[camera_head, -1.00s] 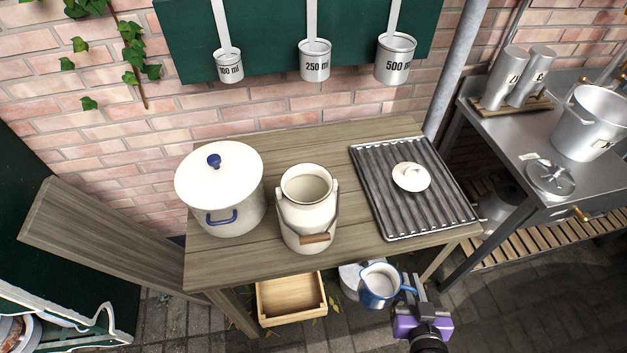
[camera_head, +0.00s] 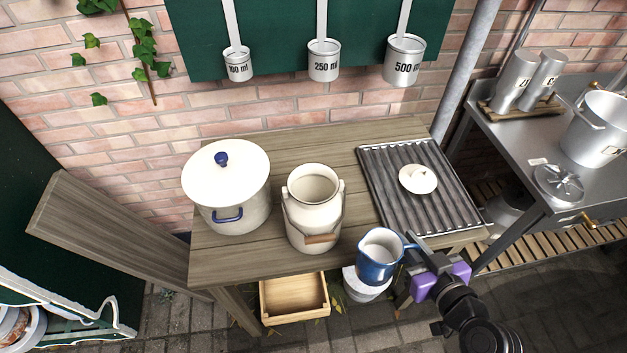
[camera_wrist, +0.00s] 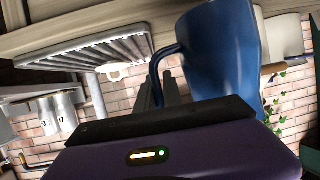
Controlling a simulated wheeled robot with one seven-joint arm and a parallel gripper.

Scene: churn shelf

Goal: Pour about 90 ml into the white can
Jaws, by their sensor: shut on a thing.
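The white can (camera_head: 312,215) stands upright on the wooden bench with its mouth open and its wire bail with a wooden grip hanging at the front. My gripper (camera_head: 411,256) is shut on the handle of a blue enamel jug (camera_head: 377,268). The jug is roughly upright, with a pale inside, at the bench's front edge, right of the can and apart from it. How much liquid it holds I cannot tell. In the wrist view the jug (camera_wrist: 222,50) and its handle show close up, with part of the can (camera_wrist: 282,42) behind it.
A lidded white pot (camera_head: 226,190) stands left of the can. A ribbed drain rack (camera_head: 388,185) with a small white lid (camera_head: 418,179) lies to its right. Measuring ladles (camera_head: 323,62) hang behind. A wooden crate (camera_head: 293,298) and a whitish container (camera_head: 361,287) are below the bench.

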